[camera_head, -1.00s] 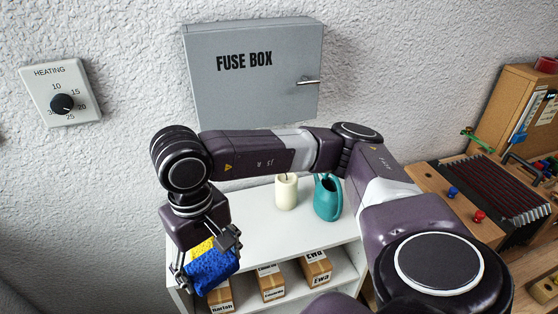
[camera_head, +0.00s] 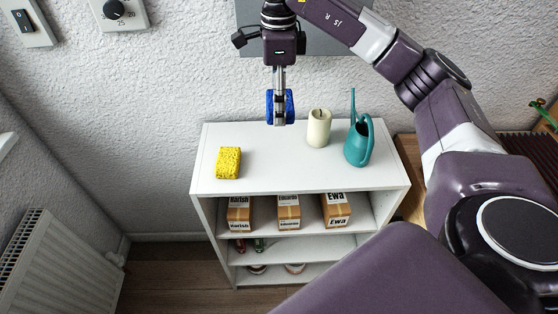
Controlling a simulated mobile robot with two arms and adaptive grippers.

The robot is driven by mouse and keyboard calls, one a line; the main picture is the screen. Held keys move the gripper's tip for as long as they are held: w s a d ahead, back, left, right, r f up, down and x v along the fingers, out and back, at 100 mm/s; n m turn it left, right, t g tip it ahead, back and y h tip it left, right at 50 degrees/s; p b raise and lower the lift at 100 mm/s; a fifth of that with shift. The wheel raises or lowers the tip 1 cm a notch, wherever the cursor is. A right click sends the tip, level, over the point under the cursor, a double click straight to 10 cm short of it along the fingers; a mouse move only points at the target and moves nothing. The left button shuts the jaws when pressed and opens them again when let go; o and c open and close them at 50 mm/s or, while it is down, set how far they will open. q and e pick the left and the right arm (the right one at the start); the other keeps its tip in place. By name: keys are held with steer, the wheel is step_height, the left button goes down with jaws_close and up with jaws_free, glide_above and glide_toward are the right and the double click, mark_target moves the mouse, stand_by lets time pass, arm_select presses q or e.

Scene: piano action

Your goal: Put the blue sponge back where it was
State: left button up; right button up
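The blue sponge (camera_head: 270,106) is held in my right gripper (camera_head: 280,112), whose arm comes in from the right. The fingers hang down and partly cover the sponge, with blue showing on both sides of them. It appears above the back edge of the white shelf (camera_head: 268,180), in front of the wall; its exact height is hard to tell. A yellow sponge (camera_head: 228,162) lies on the left part of the shelf top, apart from the gripper. My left gripper is not in view.
A cream candle (camera_head: 319,129) and a teal watering can (camera_head: 358,145) stand on the right of the shelf top. Labelled boxes (camera_head: 288,213) sit in the compartment below. The middle front of the top is clear. A radiator (camera_head: 65,262) is at the lower left.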

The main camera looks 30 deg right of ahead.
glide_above(278, 165)
step_height(278, 165, down, 4)
step_height(278, 165, down, 10)
steer(key=p, duration=0.2)
steer(key=shift+d+r+p, duration=0.1)
steer(key=shift+r+p, duration=0.15)
steer(key=shift+p, duration=0.05)
step_height(278, 165, down, 5)
steer(key=shift+f+p, duration=0.1)
steer(key=shift+p, duration=0.5)
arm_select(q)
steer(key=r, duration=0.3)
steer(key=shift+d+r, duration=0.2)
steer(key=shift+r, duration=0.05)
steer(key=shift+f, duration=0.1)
arm_select(e)
steer(key=shift+f, duration=0.2)
steer(key=o, duration=1.2)
steer(key=shift+r, duration=0.1)
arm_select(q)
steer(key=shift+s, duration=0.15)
arm_select(e)
steer(key=shift+r, duration=0.15)
